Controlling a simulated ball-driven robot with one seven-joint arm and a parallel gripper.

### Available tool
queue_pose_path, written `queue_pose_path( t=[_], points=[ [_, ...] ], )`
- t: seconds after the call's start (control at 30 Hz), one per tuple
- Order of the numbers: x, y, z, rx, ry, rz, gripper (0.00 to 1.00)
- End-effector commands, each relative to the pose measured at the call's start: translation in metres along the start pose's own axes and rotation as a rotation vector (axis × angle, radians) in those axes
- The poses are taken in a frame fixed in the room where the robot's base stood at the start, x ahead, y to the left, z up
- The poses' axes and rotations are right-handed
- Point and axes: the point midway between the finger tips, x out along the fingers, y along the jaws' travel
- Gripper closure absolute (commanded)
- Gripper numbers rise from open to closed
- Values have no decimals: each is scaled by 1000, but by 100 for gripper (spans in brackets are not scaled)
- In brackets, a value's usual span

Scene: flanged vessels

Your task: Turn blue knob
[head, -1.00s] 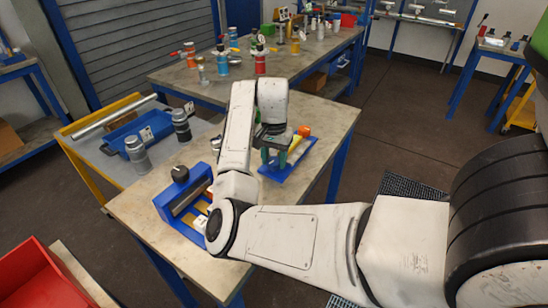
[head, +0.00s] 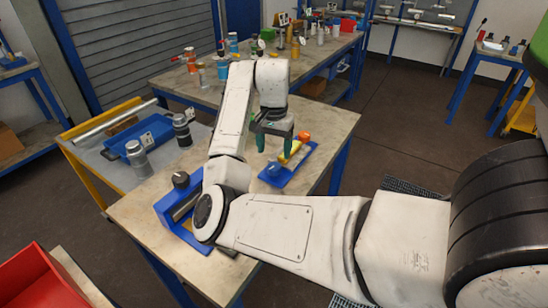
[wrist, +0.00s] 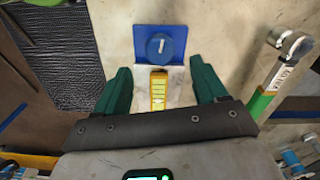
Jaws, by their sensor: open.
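The blue knob (head: 273,168) sits at the near end of a blue base plate (head: 290,176) on the front table in the head view. In the wrist view the blue knob (wrist: 160,50) is round, with a short white mark on top, almost upright in the picture. My gripper (head: 274,148) is above the plate, its green fingers apart and empty. In the wrist view my gripper (wrist: 160,68) has one finger to each side below the knob, not around it. A yellow strip (wrist: 158,92) shows between the fingers.
An orange-red knob (head: 304,136) stands at the plate's far end. A blue frame with a black knob (head: 181,180) stands left on the table, partly behind my arm. Grey cylinders (head: 138,158) stand on the left cart. A tool with a green handle (wrist: 262,102) shows right in the wrist view.

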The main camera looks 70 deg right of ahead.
Motion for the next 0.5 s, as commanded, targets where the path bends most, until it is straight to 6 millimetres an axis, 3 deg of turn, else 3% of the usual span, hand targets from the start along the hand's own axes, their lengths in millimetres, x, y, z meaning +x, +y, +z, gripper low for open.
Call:
queue_pose_path(
  t=[0.03, 0.2, 0.5],
  points=[
    [-14, -2, 0, -1, 0, -5, 29],
    [-35, -1, 0, -1, 0, -4, 29],
    [-45, 0, 0, -1, 0, 0, 29]
  ],
)
